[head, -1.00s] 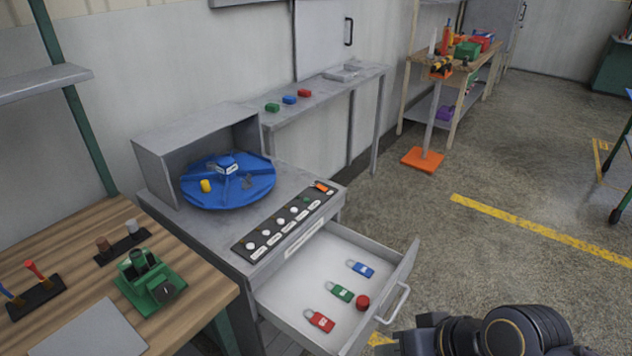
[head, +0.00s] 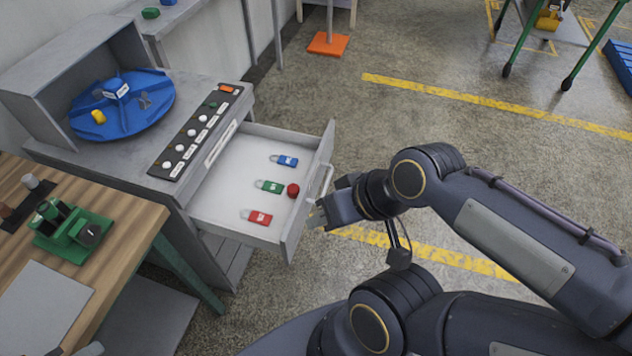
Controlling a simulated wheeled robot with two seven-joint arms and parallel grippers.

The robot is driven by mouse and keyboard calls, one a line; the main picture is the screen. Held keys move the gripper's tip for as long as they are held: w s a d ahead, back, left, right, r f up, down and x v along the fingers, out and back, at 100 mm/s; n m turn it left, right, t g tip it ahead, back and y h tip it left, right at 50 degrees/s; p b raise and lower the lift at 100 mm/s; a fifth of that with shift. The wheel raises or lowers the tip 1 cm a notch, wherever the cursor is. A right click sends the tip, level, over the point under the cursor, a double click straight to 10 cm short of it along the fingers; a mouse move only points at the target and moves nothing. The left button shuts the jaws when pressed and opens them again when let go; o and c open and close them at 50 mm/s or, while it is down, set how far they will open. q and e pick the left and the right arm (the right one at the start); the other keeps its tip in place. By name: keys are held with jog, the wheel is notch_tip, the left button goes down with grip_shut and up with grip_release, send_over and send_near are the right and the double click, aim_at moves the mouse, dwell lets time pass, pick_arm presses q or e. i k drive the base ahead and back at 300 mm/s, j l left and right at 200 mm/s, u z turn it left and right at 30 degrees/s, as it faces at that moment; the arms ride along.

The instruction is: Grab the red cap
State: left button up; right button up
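The red cap (head: 293,190) is a small round red piece lying in the open drawer (head: 225,203), near its front wall. It lies right beside a green padlock tag (head: 270,187). My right gripper (head: 322,209) is just outside the drawer front, to the right of the cap and close to the drawer handle (head: 322,184). It is apart from the cap. Its fingers are small and dark here, so I cannot tell whether they are open or shut. I cannot make out my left gripper.
A blue padlock tag (head: 285,160) and a red one (head: 257,217) also lie in the drawer. The drawer's front wall stands between my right gripper and the cap. A wooden bench (head: 122,222) is at left. Open floor lies at right.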

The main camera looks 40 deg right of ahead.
aim_at(294, 188)
jog(key=l+u, duration=0.35)
jog(key=l, duration=0.2)
jog(key=l+u, duration=0.4)
jog(key=l, duration=0.15)
jog(key=k+l+u, duration=0.1)
jog(key=l+u, duration=0.25)
jog(key=l, duration=0.2)
